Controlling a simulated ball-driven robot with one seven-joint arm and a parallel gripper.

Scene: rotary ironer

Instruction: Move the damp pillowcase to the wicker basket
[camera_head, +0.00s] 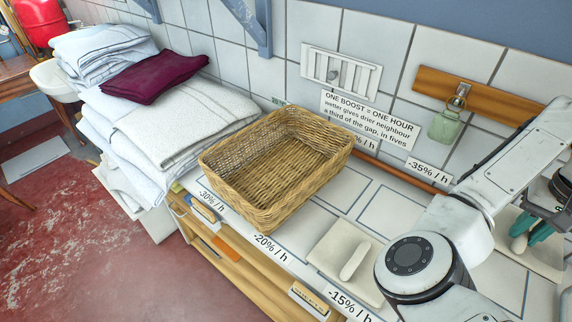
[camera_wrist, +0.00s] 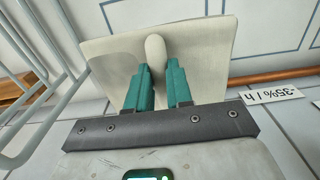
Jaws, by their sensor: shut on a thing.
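The wicker basket (camera_head: 232,190) stands on the tiled counter in the middle of the head view, and it looks empty. A flat cream cloth, which looks like a pillowcase (camera_head: 536,262), is at the far right under my gripper (camera_head: 531,232). In the wrist view my gripper (camera_wrist: 160,76) has its teal fingers shut on the raised roll in the middle of this pillowcase (camera_wrist: 207,50). I cannot tell whether it rests on the counter or is slightly raised. A similar cream cloth with a roll (camera_head: 330,248) lies between the basket and my arm. Neither cloth's dampness can be told.
Folded towels (camera_head: 185,125) with a burgundy cloth (camera_head: 155,78) on top are stacked left of the basket. Percentage labels line the counter. A wall sign (camera_head: 368,118), a wooden rail with a green tag (camera_head: 447,122) and a low copper pipe are behind.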

